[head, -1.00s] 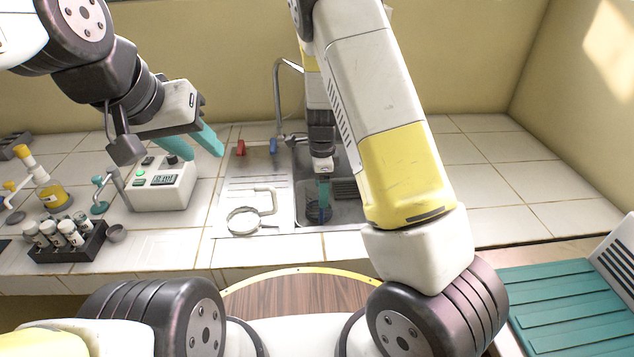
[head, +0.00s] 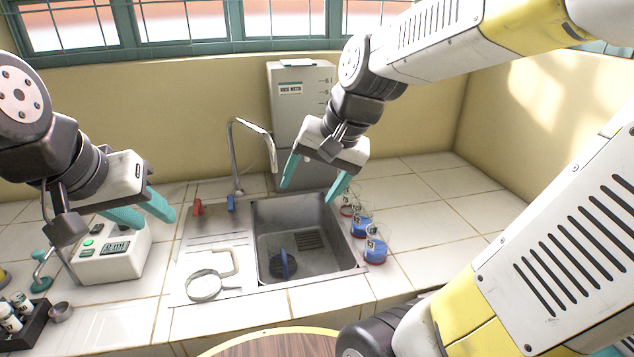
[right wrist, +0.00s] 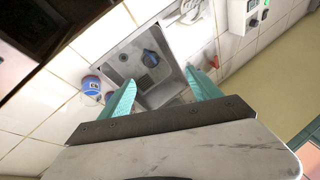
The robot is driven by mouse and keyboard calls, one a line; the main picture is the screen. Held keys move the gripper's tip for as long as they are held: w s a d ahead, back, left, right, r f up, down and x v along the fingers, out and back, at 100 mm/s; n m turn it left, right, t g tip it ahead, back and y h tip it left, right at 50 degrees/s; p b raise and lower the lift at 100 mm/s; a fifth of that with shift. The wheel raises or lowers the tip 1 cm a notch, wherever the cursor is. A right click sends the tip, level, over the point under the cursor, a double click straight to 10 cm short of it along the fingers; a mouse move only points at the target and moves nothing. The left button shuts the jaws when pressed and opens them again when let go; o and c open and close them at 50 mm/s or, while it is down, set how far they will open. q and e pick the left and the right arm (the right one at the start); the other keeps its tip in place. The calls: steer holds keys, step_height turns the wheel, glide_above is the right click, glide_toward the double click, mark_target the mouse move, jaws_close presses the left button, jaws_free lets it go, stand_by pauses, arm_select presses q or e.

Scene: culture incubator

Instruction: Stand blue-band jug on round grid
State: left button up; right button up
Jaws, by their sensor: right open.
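Small labelled vessels stand on the counter right of the sink: two with blue (head: 375,252) (head: 361,227) and one with red (head: 347,206). I cannot tell which is the blue-band jug. A round pale disc with a rim and handle-like frame (head: 205,286) lies on the drainboard; it may be the round grid. A dark round thing with an upright blue part (head: 283,267) sits in the sink. My right gripper (head: 308,194) is open and empty above the back of the sink; its fingers also show in the right wrist view (right wrist: 160,80). My left gripper (head: 157,222) is open and empty at left.
The sink (head: 335,262) has a raised tap (head: 262,128) behind it. A large water container (head: 300,100) stands at the back. A white device with a display (head: 113,255) is at left, near a dark vial rack (head: 25,325).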

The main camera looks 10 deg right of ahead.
steer(key=s+d+r+n+t+h, duration=0.1)
steer(key=s+d+r+n, duration=0.1)
steer(key=s+n, duration=0.2)
steer(key=shift+s+r+t, duration=0.3)
steer(key=shift+s+t, duration=0.1)
steer(key=shift+s, duration=1.05)
